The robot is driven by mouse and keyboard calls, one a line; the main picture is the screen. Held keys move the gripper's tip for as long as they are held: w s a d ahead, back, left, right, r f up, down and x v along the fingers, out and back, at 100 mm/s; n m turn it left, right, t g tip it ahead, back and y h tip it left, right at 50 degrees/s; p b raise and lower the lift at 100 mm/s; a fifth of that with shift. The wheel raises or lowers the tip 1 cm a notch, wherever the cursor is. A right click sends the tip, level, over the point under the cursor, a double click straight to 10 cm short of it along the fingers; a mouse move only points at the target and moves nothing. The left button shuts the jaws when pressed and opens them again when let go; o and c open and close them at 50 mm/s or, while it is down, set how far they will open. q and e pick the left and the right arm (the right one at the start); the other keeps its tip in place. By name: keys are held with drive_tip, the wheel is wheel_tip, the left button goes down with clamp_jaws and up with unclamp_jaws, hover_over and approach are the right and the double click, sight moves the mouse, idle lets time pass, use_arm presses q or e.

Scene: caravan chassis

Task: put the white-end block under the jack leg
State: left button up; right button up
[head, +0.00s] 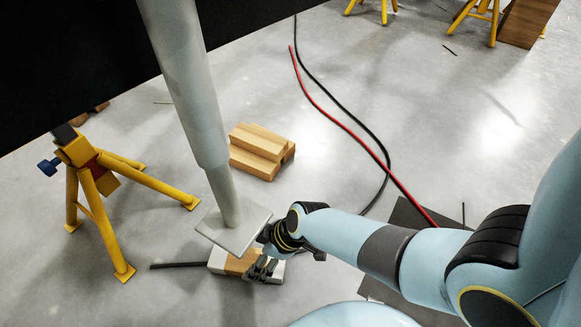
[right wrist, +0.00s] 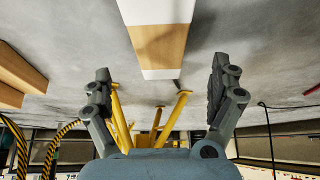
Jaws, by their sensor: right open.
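The white-end block (head: 238,263) lies on the floor, with white ends and a bare wood middle. The jack leg (head: 205,120) slants down to its square foot plate (head: 238,226), which hides part of the block's far edge in the head view. I cannot tell how far the block is under the plate. My right gripper (head: 263,268) is at the block's right end, covering part of it. In the right wrist view the block (right wrist: 158,45) points end-on toward my open right gripper (right wrist: 161,78); the fingers stand wide apart, with no grip on it. My left gripper is out of view.
A yellow stand (head: 100,190) is at the left. Stacked wooden blocks (head: 260,152) lie behind the foot plate. A dark rod (head: 178,265) lies by the block's left end. A red hose (head: 345,125) and black cable (head: 350,107) cross the floor.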

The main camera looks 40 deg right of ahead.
drive_tip(key=shift+m+t+h, duration=0.8)
drive_tip(key=s+d, duration=0.1)
drive_tip(key=s+d+r, duration=0.2)
drive_tip(key=d, duration=0.1)
drive_tip(key=shift+s+d, duration=0.1)
drive_tip(key=s+d+r+m+t, duration=0.1)
drive_tip(key=s+r+t, duration=0.1)
drive_tip(key=r, duration=0.7)
drive_tip(key=s+d+r+m+t+h, duration=0.1)
drive_tip(key=s+d+r+m+t, duration=0.1)
drive_tip(key=r, duration=0.8)
drive_tip(key=s+d+r+m+t, duration=0.2)
drive_tip(key=s+r+t, duration=0.1)
drive_tip(key=r, duration=0.7)
drive_tip(key=shift+s+d+r+t, duration=0.2)
drive_tip(key=shift+s+t, duration=0.15)
drive_tip(key=shift+t, duration=0.35)
drive_tip(key=shift+f, duration=0.1)
